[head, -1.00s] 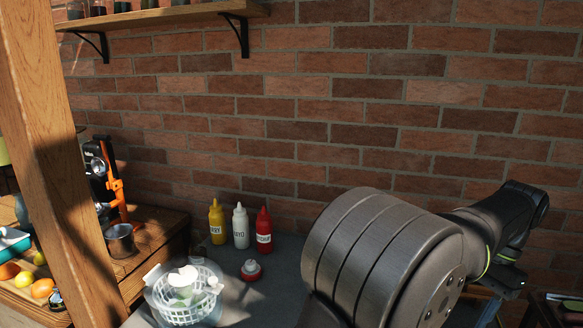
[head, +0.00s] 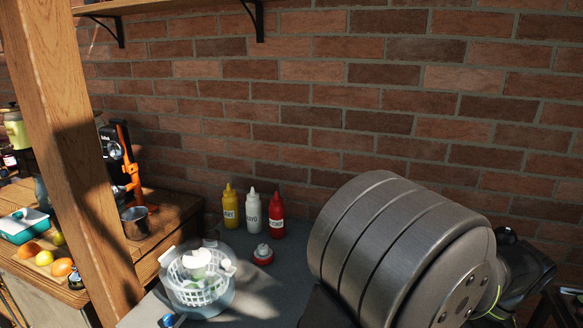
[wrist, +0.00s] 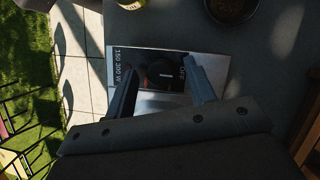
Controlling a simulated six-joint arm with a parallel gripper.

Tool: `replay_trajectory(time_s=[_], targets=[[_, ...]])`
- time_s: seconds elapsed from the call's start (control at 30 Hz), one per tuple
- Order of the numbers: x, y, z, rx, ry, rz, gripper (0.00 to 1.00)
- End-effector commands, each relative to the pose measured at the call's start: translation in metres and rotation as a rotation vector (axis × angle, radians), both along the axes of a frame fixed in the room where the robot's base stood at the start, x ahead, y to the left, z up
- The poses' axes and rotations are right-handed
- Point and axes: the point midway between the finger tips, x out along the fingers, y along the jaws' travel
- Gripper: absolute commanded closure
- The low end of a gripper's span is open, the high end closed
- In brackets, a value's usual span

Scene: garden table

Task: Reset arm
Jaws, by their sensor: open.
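My gripper (wrist: 162,88) shows in the wrist view with its two dark fingers spread apart and nothing between them. Below it is a flat metal device (wrist: 180,62) with a black round knob and printed lettering, on the dark table top (wrist: 270,80). I cannot tell how far the fingers are above it. In the head view my arm fills the lower right, and the gripper itself is out of that picture.
A clear bowl with a white basket (head: 196,280) stands on the grey counter (head: 300,262). Behind it are yellow (head: 230,207), white (head: 253,212) and red (head: 277,213) bottles. A red-and-white item (head: 263,254) lies nearby. A wooden post (head: 75,160) stands at left. A dark bowl (wrist: 232,8) is near the device.

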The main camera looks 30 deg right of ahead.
Motion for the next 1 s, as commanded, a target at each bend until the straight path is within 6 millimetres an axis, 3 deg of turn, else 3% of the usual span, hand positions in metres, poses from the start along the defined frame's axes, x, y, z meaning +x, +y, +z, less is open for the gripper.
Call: replay_trajectory(time_s=[0.6,1.0], targets=[[-0.003,0.003,0.001,-0.002,0.000,-0.583,0.50],[-0.007,0.000,0.012,-0.001,0.000,-0.581,0.50]])
